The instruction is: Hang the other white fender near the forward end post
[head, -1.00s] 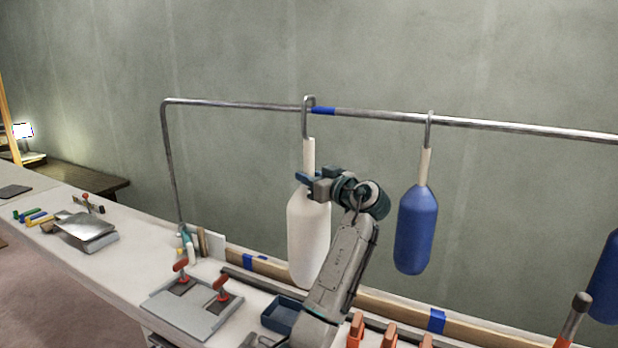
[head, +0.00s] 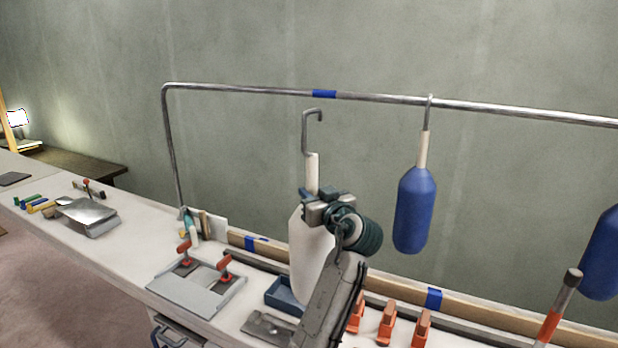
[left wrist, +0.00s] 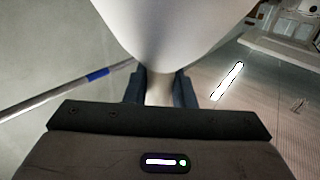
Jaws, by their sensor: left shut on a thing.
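My left gripper (head: 322,200) is shut on the neck of the white fender (head: 308,258). The fender hangs upright from it, and its lower part is partly hidden by my arm. The fender's metal hook (head: 311,125) is free, below and apart from the rail (head: 250,90). In the left wrist view the white fender (left wrist: 170,30) fills the top middle, its narrow neck between the fingers (left wrist: 160,90). The forward end post cannot be told for certain; an upright post (head: 172,150) stands at the rail's left end. My right gripper is not in view.
A blue fender (head: 415,210) hangs on the rail to the right, and another blue fender (head: 603,260) shows at the right edge. A blue piece of tape (head: 324,93) marks the rail. A clamp plate (head: 197,285), blue tray (head: 285,295) and orange clamps (head: 388,325) sit on the bench.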

